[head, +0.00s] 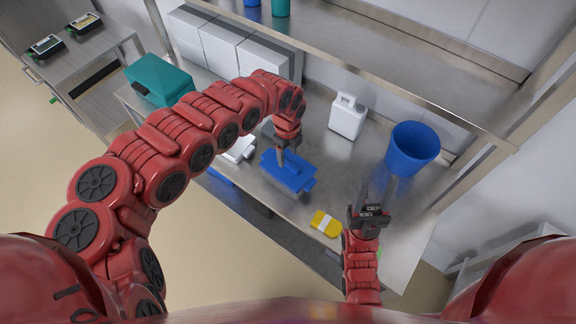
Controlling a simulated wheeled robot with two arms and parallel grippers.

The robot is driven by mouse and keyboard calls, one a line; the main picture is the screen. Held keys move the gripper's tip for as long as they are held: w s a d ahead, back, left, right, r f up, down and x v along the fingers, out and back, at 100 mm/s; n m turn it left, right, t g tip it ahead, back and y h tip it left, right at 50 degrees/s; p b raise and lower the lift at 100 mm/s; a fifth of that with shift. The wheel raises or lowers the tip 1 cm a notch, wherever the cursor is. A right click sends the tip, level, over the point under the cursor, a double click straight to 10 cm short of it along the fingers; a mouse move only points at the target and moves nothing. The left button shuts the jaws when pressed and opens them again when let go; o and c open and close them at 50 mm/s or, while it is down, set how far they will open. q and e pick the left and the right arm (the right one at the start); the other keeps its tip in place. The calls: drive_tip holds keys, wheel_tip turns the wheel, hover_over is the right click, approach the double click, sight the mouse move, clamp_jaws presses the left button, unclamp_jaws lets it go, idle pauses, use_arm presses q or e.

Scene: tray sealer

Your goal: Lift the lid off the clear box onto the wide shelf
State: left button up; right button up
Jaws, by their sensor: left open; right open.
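A blue lid (292,182) with tab-like ends lies on the steel table near its front edge. The walls of a clear box beneath it cannot be made out from here. My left gripper (281,158) is open and points down at the lid's upper left part; whether it touches the lid I cannot tell. My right gripper (370,192) is open and empty, to the right of the lid. The wide steel shelf (400,62) runs above the back of the table, and the part in view is mostly bare.
A white jug (347,117) and a blue bin (413,146) stand behind the lid. A yellow-and-white item (326,223) lies at the front edge. A teal box (160,80), white boxes (226,45) and a white item (239,149) are to the left.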

sight(288, 163)
use_arm(q)
drive_tip(key=f, duration=0.3)
drive_tip(key=shift+w+d+f+p, duration=0.15)
drive_tip(key=shift+d+p, duration=0.1)
drive_tip(key=shift+p, duration=0.15)
drive_tip(key=shift+a+f, duration=0.15)
drive_tip(key=shift+f, duration=0.4)
clamp_jaws()
